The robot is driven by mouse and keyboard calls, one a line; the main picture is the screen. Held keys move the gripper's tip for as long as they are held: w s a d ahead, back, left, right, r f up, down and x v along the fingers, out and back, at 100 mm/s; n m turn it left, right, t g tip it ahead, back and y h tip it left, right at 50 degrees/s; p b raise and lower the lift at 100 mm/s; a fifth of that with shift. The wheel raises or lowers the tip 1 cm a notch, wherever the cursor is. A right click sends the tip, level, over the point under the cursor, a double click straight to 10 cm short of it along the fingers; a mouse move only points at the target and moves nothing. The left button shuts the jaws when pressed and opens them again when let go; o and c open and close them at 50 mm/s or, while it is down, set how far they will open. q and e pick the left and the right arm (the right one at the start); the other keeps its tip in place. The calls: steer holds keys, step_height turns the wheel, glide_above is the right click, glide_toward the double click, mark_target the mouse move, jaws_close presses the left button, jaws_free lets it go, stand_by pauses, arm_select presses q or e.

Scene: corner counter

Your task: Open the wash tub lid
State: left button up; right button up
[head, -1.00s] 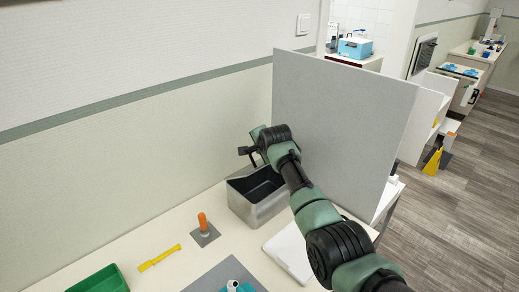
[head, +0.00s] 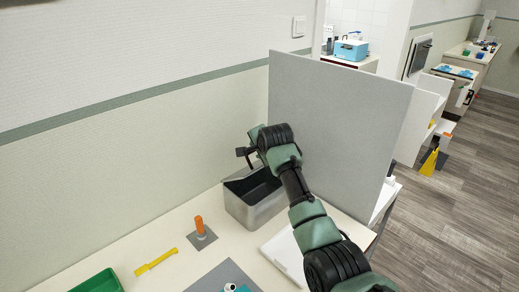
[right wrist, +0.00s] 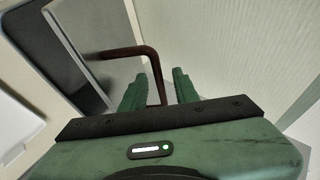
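A grey metal tub (head: 270,215) with a dark top or inside stands on the counter against the wall; I take it for the wash tub. My right gripper (right wrist: 160,88) is above the tub's far side. In the right wrist view a brown bent bar (right wrist: 125,52) like a handle runs from the grey panel beside the dark area down between my fingers. The fingers are apart, with gaps to the bar. In the head view my arm hides part of the tub. My left gripper is out of view.
A tall grey panel (head: 340,110) stands close to the right of the tub. An orange-handled tool (head: 200,228), a yellow tool (head: 156,262) and a green bin (head: 98,283) lie on the near counter. A white board (head: 285,252) is in front of the tub.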

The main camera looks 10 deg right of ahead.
steer(key=shift+b+v, duration=0.35)
steer(key=shift+v, duration=1.65)
